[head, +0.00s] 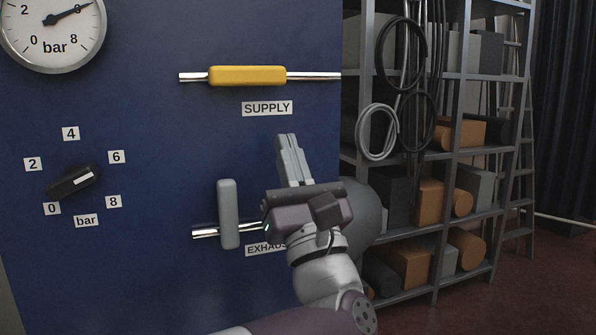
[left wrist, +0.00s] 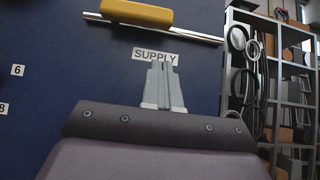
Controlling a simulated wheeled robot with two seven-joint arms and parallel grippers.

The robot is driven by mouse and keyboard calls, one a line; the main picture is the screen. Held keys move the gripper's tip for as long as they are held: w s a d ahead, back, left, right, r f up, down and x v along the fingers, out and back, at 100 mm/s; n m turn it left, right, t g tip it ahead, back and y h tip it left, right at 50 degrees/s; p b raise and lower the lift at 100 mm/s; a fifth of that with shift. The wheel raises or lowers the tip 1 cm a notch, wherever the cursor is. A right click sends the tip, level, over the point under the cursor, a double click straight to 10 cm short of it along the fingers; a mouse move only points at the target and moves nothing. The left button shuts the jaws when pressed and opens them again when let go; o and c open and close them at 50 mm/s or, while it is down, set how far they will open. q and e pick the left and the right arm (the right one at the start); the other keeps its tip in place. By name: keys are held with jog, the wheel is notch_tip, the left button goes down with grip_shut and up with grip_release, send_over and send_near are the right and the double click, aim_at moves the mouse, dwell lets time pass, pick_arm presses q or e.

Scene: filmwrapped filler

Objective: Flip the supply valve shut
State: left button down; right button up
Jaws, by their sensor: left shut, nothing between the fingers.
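The supply valve's yellow handle (head: 248,76) lies level, in line with its chrome pipe (head: 312,76), above the SUPPLY label (head: 267,108) on the blue panel. The yellow handle also shows at the top of the left wrist view (left wrist: 137,13). My left gripper (head: 287,140) is shut and empty, pointing up, below the SUPPLY label and apart from the handle in the head view. Its closed fingers (left wrist: 161,66) overlap the label's lower edge in the left wrist view. My right gripper is in neither view.
The grey exhaust handle (head: 228,214) stands upright across its pipe, left of my left gripper, which partly covers the EXHAUST label. A black knob (head: 73,182) and a pressure gauge (head: 53,30) are on the panel's left. Loaded shelving (head: 447,150) stands at the right.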

aim_at(248, 76)
pick_arm(q)
jog(key=r, duration=0.2)
jog(key=w+r+p, duration=0.1)
jog(key=r, duration=0.2)
jog(key=shift+w+a+r+p, duration=0.2)
jog(key=shift+w+r+p, duration=0.1)
jog(key=shift+p, duration=0.1)
